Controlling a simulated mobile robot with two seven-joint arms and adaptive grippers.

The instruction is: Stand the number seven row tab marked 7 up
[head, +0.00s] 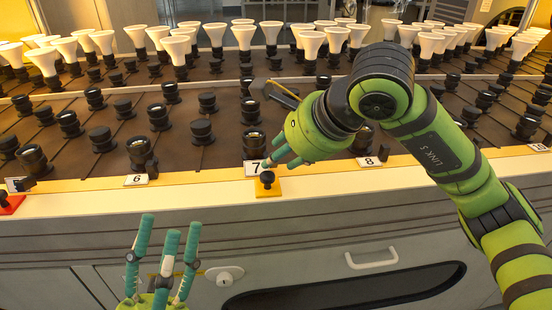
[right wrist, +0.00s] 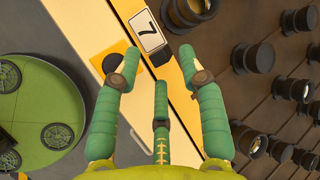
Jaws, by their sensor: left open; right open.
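The white card marked 7 (head: 253,168) lies on the yellow front strip; it also shows in the right wrist view (right wrist: 147,30). A small dark block, apparently the row 7 tab (right wrist: 160,58), sits right at the card's edge; I cannot tell whether it lies or stands. My right gripper (head: 268,163) is over the strip at card 7, open, hiding the tab in the head view. In the right wrist view its spread fingertips (right wrist: 160,54) are either side of the tab, with no visible grip. My left gripper (head: 168,225) is open and empty before the cabinet front.
An orange square with a black knob (head: 267,182) is just in front of card 7. Dark upright tabs stand by card 6 (head: 136,180) and card 8 (head: 369,162). Black sockets and white bulbs (head: 243,36) fill the rack behind. A cabinet handle (head: 371,260) projects below.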

